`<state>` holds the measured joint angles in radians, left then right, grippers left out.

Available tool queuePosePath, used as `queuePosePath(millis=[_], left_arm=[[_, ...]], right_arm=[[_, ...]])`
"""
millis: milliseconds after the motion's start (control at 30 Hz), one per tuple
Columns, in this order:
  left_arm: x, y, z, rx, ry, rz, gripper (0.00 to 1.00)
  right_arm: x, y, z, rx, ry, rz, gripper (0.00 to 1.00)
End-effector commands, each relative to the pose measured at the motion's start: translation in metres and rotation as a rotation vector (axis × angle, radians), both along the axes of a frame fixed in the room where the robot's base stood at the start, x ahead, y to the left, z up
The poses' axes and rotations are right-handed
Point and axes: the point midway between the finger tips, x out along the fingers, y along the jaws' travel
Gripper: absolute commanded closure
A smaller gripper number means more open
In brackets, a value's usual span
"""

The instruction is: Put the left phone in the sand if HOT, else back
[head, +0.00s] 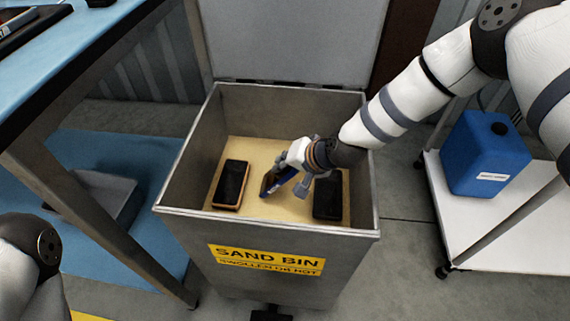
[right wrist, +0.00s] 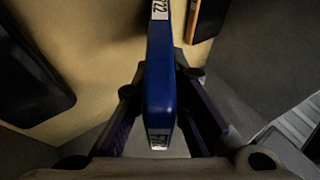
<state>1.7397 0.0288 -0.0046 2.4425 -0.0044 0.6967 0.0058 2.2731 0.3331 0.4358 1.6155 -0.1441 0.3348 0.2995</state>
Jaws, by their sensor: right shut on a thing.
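The open metal sand bin (head: 194,242) has a yellow sign reading SAND BIN, and tan sand (head: 256,152) lies inside it. My right gripper (head: 287,177) is inside the bin, shut on a blue phone (head: 277,184). The right wrist view shows this blue phone (right wrist: 160,90) edge-on between the fingers, with white labels partly legible as "22". I cannot tell whether it touches the sand. A black phone with orange edges (head: 231,184) lies on the sand to the left. A dark phone (head: 328,197) lies to the right, partly hidden by my arm. My left gripper is out of view.
The bin's walls surround the gripper, and its raised lid (head: 290,40) stands behind. A blue-topped table (head: 60,60) with a grey tray (head: 100,195) below is on the left. A white cart (head: 480,215) with a blue canister (head: 485,153) stands on the right.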

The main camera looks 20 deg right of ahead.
Motion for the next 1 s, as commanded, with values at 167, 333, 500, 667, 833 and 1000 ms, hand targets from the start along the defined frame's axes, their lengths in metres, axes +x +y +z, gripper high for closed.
queuePosePath(millis=[167, 333, 500, 667, 833, 1000], left_arm=[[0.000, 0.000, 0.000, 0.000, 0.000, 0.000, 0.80], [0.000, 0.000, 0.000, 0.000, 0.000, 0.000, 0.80], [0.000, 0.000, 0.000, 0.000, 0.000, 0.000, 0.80], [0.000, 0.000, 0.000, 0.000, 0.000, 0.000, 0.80], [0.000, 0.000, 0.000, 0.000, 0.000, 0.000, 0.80], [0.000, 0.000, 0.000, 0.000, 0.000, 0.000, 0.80]], right_arm=[[0.000, 0.000, 0.000, 0.000, 0.000, 0.000, 0.68], [0.000, 0.000, 0.000, 0.000, 0.000, 0.000, 0.64], [-0.002, -0.001, 0.003, 0.000, 0.001, 0.001, 0.64], [-0.019, -0.012, 0.029, 0.002, -0.002, -0.001, 0.64], [-0.045, -0.027, 0.065, 0.001, -0.002, -0.001, 0.64], [-0.062, -0.037, 0.087, 0.001, -0.001, -0.001, 0.64]])
